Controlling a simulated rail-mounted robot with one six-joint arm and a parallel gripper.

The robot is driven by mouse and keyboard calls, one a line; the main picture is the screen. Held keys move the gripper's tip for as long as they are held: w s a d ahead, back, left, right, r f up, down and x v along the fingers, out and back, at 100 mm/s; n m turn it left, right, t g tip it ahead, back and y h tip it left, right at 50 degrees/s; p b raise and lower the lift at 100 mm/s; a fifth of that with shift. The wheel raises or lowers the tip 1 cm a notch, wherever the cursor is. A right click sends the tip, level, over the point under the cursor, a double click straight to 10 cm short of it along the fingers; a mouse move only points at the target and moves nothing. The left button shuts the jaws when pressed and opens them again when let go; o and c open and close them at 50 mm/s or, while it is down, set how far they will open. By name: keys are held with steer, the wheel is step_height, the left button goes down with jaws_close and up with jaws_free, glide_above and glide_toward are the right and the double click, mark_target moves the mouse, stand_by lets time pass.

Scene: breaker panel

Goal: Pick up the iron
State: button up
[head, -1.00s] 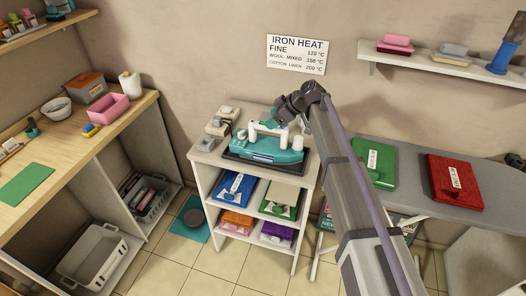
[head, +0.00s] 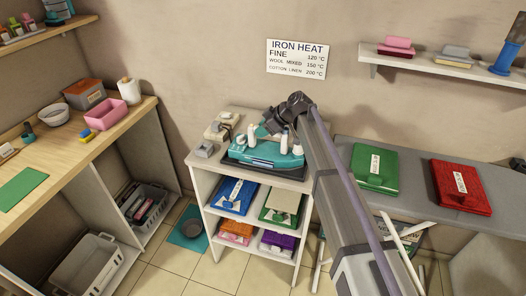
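The iron (head: 265,155) has a teal body and white upright parts on top. It sits on a dark tray (head: 237,162) on top of the white shelf unit in the head view. My gripper (head: 268,130) is over the top of the iron, between its white uprights, and covers the handle's middle. The fingertips are small and dark against the iron. I cannot tell whether they are open or shut, or whether they touch the handle.
Small grey and beige items (head: 212,136) stand left of the iron. The shelf unit (head: 206,190) holds folded cloths below. An ironing board (head: 410,184) at the right carries a green cloth (head: 374,168) and a red cloth (head: 461,187).

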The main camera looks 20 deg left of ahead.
jaws_close()
stand_by(0.3)
steer(key=shift+r, duration=0.1)
step_height(320, 180, up, 10)
steer(key=p, duration=1)
step_height(320, 180, up, 4)
steer(key=p, duration=0.4)
steer(key=shift+f, duration=0.25)
